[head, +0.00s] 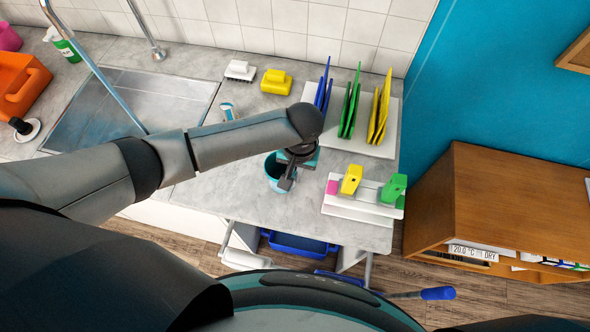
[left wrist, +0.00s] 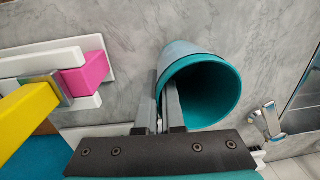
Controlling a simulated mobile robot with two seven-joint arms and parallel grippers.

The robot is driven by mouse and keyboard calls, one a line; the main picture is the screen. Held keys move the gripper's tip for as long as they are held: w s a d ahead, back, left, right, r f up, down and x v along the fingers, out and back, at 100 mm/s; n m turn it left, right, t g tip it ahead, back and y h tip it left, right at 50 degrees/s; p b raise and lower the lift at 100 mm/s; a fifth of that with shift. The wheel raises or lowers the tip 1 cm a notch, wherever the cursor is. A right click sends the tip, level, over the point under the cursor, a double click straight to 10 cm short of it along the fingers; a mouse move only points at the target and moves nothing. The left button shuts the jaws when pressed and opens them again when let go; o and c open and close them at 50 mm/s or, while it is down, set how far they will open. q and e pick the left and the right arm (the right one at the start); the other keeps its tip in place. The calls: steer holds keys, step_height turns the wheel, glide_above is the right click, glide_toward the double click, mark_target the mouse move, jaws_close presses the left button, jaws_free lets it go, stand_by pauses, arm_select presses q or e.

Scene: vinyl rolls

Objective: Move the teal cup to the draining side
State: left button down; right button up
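The teal cup (head: 273,177) is at the middle of the grey counter (head: 235,190), right of the sink, partly hidden by my gripper. In the left wrist view the cup (left wrist: 210,92) shows its open mouth, teal inside and paler outside. My left gripper (head: 287,180) is over the cup's right side in the head view. In the left wrist view its fingers (left wrist: 160,98) are close together at the rim, with the cup's wall between them. Whether the cup's base touches the counter is hidden. My right gripper is not in view.
The sink (head: 110,105) with its tap lies left. Blue, green and yellow boards (head: 350,112) stand in a white rack behind. A white holder (head: 355,207) with yellow and green tools sits right of the cup. A wooden cabinet (head: 500,195) stands at the far right.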

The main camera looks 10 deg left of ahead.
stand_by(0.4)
arm_select(q)
steer(key=shift+f, duration=0.7)
steer(key=shift+f, duration=0.15)
steer(key=shift+f+b, duration=0.4)
steer(key=shift+f, duration=0.05)
steer(key=shift+f, duration=0.2)
stand_by(0.5)
jaws_free()
stand_by(0.8)
stand_by(0.3)
